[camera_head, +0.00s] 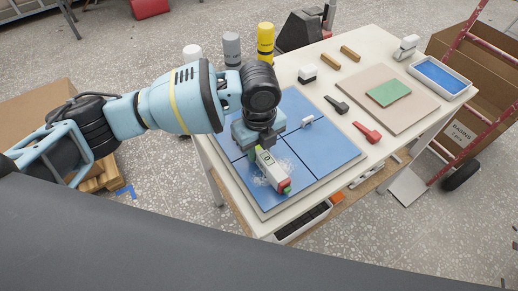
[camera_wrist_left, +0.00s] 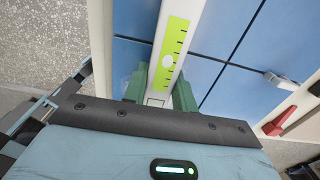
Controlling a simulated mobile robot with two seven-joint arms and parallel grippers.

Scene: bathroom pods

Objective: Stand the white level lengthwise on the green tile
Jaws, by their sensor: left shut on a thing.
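The white level (camera_head: 270,168) has a lime-green label and a red-and-green end. My left gripper (camera_head: 256,148) is shut on it, over the front part of the blue tiles. In the left wrist view the level (camera_wrist_left: 178,40) shows between the two green fingers (camera_wrist_left: 161,88), its scale label facing the camera. I cannot tell whether it touches the tiles. The green tile (camera_head: 388,92) lies flat and bare on a beige board (camera_head: 410,112) at the table's right side. My right gripper is not in view.
Blue tiles (camera_head: 325,150) cover the table's left part, with a small white tool (camera_head: 307,122) on them. A black tool (camera_head: 336,104), a red tool (camera_head: 367,132) and a white-and-black block (camera_head: 308,73) lie between tiles and board. A blue-filled tray (camera_head: 440,75) stands beyond the board.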

